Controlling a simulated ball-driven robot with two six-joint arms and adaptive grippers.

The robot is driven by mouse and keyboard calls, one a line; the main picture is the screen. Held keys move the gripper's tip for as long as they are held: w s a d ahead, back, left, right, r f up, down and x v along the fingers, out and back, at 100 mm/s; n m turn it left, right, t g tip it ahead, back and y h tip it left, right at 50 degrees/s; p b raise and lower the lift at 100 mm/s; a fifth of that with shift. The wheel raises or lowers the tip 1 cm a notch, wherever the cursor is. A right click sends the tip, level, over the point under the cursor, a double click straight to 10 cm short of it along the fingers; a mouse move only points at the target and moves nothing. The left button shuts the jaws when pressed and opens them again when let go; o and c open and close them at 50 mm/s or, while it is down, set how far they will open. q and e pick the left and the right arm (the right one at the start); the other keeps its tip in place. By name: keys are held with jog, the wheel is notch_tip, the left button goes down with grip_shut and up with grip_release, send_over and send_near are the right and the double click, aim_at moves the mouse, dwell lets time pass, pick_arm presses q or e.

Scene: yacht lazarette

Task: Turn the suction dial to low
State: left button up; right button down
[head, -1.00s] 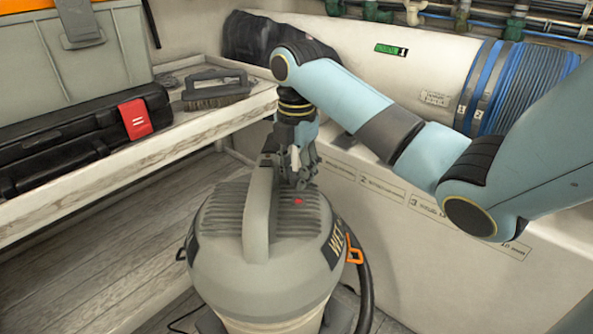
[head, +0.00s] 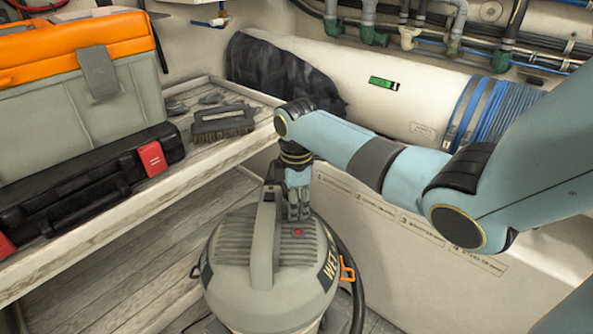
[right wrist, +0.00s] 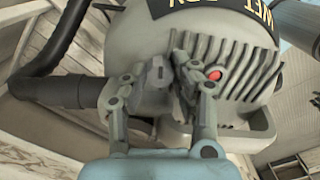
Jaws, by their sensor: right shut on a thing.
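The grey wet/dry vacuum (head: 235,275) stands on the floor at the lower middle of the head view, with a raised handle, ribbed top and small red button (head: 298,232). My right gripper (head: 298,212) reaches down onto its top behind the handle. In the right wrist view the fingers (right wrist: 160,82) are closed around a small grey knob with a dark mark, which appears to be the suction dial (right wrist: 158,72). The fingers cover much of it, and its setting cannot be read. The red button (right wrist: 214,75) lies just right of the fingers. My left gripper is not in view.
A wooden shelf (head: 215,165) at left bears a brush (head: 222,122), a black case (head: 100,190) and an orange-lidded toolbox (head: 85,95). A black hose (head: 357,290) curves beside the vacuum. A white panel (head: 400,270) stands at right, close behind the vacuum.

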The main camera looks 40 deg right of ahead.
jog(key=m+p, duration=0.3)
jog(key=m, duration=0.1)
jog(key=shift+r+m+p, duration=0.2)
jog(key=shift+m+p, duration=0.1)
jog(key=shift+p, duration=0.05)
jog(key=shift+f+m+p, duration=0.1)
jog(key=shift+m+p, duration=1)
jog(key=shift+m, duration=0.8)
jog(key=shift+w, duration=0.1)
jog(key=c, duration=1.3)
grip_release()
notch_tip(320, 180, up, 12)
jog(key=shift+f, duration=0.1)
